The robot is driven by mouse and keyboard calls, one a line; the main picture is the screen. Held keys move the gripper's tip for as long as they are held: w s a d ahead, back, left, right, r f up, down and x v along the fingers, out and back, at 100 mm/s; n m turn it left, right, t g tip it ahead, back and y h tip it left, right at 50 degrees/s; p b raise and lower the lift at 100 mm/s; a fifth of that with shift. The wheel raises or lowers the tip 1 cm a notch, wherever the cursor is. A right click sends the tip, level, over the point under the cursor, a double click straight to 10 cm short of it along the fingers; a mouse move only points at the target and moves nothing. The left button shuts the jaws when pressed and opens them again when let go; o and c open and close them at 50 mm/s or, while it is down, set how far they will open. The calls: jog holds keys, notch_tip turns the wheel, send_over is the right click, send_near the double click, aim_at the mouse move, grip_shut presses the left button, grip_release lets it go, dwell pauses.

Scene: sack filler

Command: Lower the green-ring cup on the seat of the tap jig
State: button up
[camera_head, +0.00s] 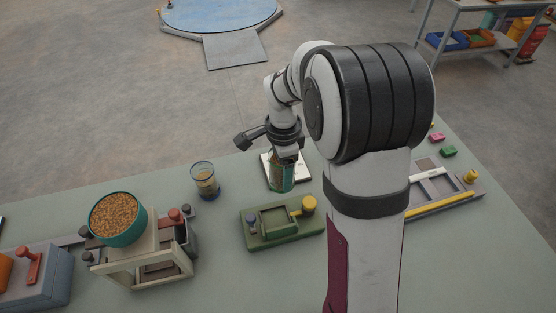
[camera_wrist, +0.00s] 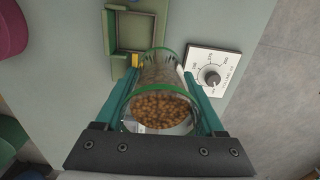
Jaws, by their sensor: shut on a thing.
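The green-ring cup (camera_wrist: 162,105) is clear, with green bands and brown pellets inside. My gripper (camera_wrist: 165,88) is shut on it, with a teal finger on either side. In the head view the cup (camera_head: 281,178) hangs upright under my wrist, behind the green jig (camera_head: 262,241), which I take as the tap jig. The jig has a square framed seat (camera_head: 273,219), a yellow knob (camera_head: 309,204) at right and a small grey knob at left. In the wrist view the seat (camera_wrist: 133,50) shows empty beyond the cup, apart from it. The cup's height above the table is unclear.
A blue-ring cup (camera_head: 206,181) stands left of the held cup. A white dial scale (camera_wrist: 214,72) lies close beside the held cup. A hopper of pellets (camera_head: 117,218) on a frame stands at left. A tray with a yellow bar (camera_head: 445,201) lies at right.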

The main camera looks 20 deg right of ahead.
jog(key=s+a, duration=0.3)
jog(key=s, duration=0.2)
notch_tip(320, 180, down, 7)
jog(key=shift+r, duration=0.15)
jog(key=shift+f, duration=0.2)
jog(key=shift+c, duration=1.1)
jog(key=shift+s+f, duration=0.1)
jog(key=shift+f, duration=0.05)
grip_shut()
jog(key=shift+r, duration=0.8)
jog(key=shift+r, duration=0.1)
